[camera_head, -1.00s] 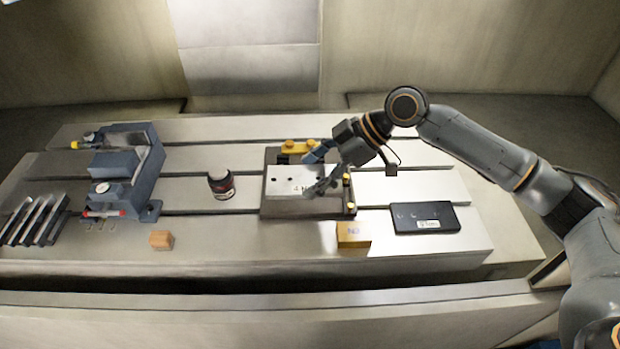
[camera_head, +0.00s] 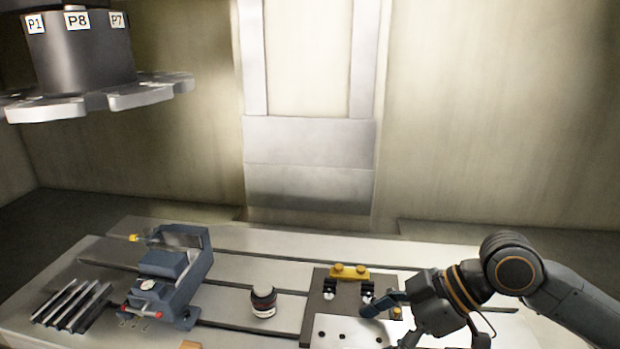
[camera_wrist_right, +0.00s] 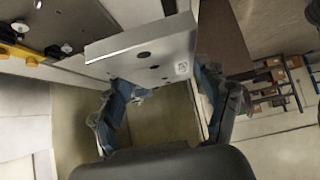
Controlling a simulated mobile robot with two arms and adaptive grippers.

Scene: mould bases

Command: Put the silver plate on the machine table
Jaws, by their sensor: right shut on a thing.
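The silver plate (camera_head: 345,332), a flat block with small dark holes, is at the bottom edge of the head view, partly cut off. It also shows in the right wrist view (camera_wrist_right: 150,52), between the fingers of my right gripper (camera_wrist_right: 160,98), which is shut on it. In the head view my right gripper (camera_head: 385,318) is at the plate's right side, partly out of frame. The plate is on the near side of a dark mould base (camera_head: 318,292). The slotted machine table (camera_head: 228,298) spans the lower part. My left gripper is not in view.
A yellow clamp bar (camera_head: 349,271) sits at the base's far edge. A tool carousel (camera_head: 85,60) hangs upper left. Bare table lies between vise and jar.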

